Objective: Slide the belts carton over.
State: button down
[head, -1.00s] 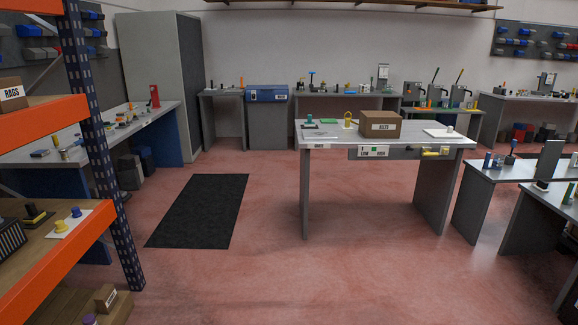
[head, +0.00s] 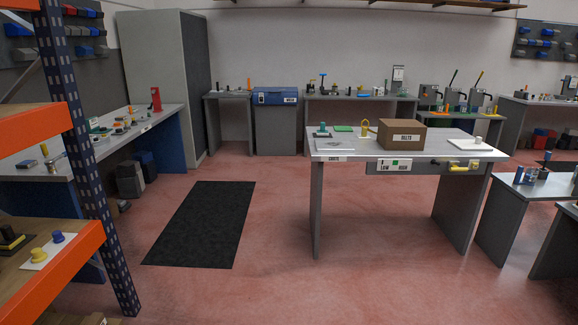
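The belts carton (head: 401,137) is a brown cardboard box with a white label reading BELTS. It sits upright on the grey table (head: 340,157) at the centre right, towards the back edge and right of the middle. A yellow ring-topped item (head: 365,128) stands just left of it, and a white plate with a small knob (head: 470,145) lies to its right. My gripper does not show in this view.
An orange-beamed shelf rack (head: 75,150) stands close on the left. More benches (head: 530,190) stand at the right. A green pad (head: 343,128) lies on the carton's table.

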aim_at(392, 135)
jog(key=u, duration=0.2)
jog(key=i, duration=3.95)
jog(key=u, duration=0.1)
